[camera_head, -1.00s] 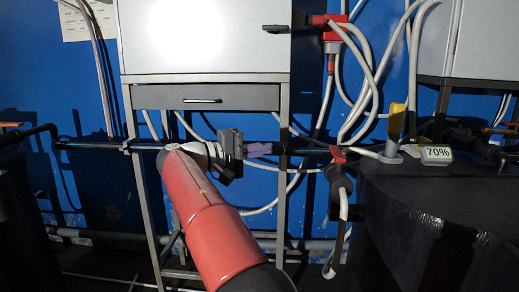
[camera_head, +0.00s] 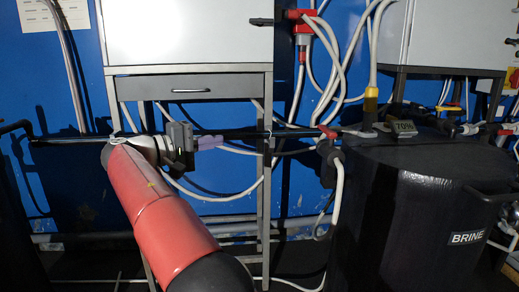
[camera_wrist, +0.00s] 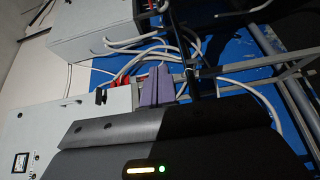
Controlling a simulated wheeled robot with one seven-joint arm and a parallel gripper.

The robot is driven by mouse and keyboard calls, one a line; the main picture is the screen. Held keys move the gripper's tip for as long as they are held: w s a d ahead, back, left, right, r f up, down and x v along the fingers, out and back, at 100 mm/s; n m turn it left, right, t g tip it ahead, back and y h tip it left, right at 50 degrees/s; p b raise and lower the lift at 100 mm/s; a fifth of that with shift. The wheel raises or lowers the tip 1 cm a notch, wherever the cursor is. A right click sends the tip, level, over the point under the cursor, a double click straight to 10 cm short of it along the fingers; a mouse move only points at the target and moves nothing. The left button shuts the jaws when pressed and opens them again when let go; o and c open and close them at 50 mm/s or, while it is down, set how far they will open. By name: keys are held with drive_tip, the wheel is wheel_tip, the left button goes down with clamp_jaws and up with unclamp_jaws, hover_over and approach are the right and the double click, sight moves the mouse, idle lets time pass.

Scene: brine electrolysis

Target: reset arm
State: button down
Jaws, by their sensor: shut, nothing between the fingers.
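My red and white arm reaches up from the bottom of the head view. At its end is my gripper (camera_head: 210,142), in front of the stand with the grey drawer. Its pale purple fingers point right and lie together with nothing between them. In the wrist view the purple fingers of my gripper (camera_wrist: 157,86) also sit side by side, shut and empty. A dark horizontal pipe (camera_head: 68,139) runs behind the gripper; I cannot tell how far apart they are.
A grey cabinet (camera_head: 185,32) stands on a metal frame with a drawer (camera_head: 190,88). A black tank marked BRINE (camera_head: 410,205) stands at right, with a yellow-collared fitting (camera_head: 370,103) and a 70% display (camera_head: 405,127) on top. A red-handled valve (camera_head: 327,133) and loose white cables (camera_head: 337,190) hang between.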

drive_tip(key=d+f+g+y, duration=0.2)
drive_tip(key=d+g+y, duration=0.1)
drive_tip(key=d, duration=1.2)
drive_tip(key=s+d+f+m+g+y, duration=0.1)
drive_tip(key=s+d+f+y, duration=0.3)
drive_tip(key=s+d, duration=0.5)
drive_tip(key=s+d+f+m+y, duration=0.1)
drive_tip(key=s+f+m+y, duration=0.1)
drive_tip(key=s+f, duration=0.3)
drive_tip(key=s+d+f+m+y, duration=0.1)
drive_tip(key=s+f, duration=0.4)
drive_tip(key=s, duration=0.6)
drive_tip(key=s+d+f+m+y, duration=0.1)
drive_tip(key=s+f+m+y, duration=0.2)
drive_tip(key=s+f, duration=0.3)
drive_tip(key=s+y, duration=0.1)
drive_tip(key=s, duration=0.1)
drive_tip(key=shift+s+d, duration=0.25)
drive_tip(key=shift+s, duration=0.05)
